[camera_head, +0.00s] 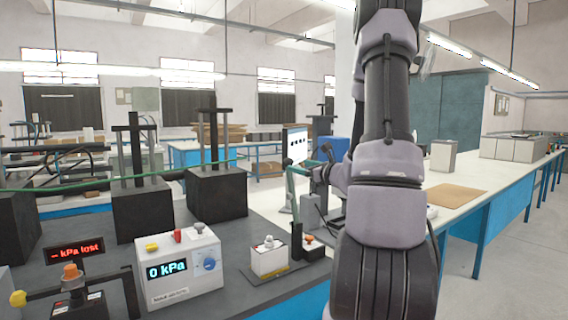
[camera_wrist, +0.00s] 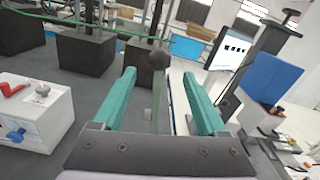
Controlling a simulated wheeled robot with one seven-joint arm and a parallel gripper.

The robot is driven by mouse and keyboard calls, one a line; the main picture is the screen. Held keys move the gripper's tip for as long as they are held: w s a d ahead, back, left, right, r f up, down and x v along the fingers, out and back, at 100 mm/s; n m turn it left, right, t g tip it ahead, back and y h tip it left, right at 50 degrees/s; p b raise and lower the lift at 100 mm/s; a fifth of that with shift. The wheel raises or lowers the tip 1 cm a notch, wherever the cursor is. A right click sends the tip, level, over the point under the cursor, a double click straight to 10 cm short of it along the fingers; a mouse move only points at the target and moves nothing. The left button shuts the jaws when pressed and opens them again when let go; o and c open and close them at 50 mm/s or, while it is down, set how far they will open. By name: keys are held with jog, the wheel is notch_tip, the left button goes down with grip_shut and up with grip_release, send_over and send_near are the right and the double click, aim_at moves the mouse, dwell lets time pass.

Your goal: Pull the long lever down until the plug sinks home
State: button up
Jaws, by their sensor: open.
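The long lever (camera_wrist: 157,100) shows in the wrist view as a thin upright rod with a dark ball knob (camera_wrist: 158,60) on top. My gripper (camera_wrist: 159,73) has two teal fingers, spread apart, one on each side of the rod in the picture. I see a gap on both sides and cannot tell how far the rod lies beyond the fingertips. The lever's foot is hidden behind my gripper body. In the head view a teal finger (camera_head: 291,188) hangs above a small white box (camera_head: 268,259) and a black post with an orange knob (camera_head: 308,240). I cannot make out the plug with certainty.
A white pressure box (camera_head: 178,268) reading 0 kPa stands on the dark bench top, left of the small white box. A display (camera_head: 75,252) reads "- kPa lost". Black blocks with posts (camera_head: 217,192) stand behind. A tablet screen (camera_wrist: 232,46) stands behind my gripper.

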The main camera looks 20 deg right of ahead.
aim_at(284, 161)
jog(key=w, duration=0.3)
jog(key=w+a, duration=0.1)
jog(key=w, duration=0.3)
jog(key=w+a, duration=0.1)
jog(key=w, duration=0.2)
jog(key=shift+w, duration=0.25)
grip_shut()
dwell(1.0)
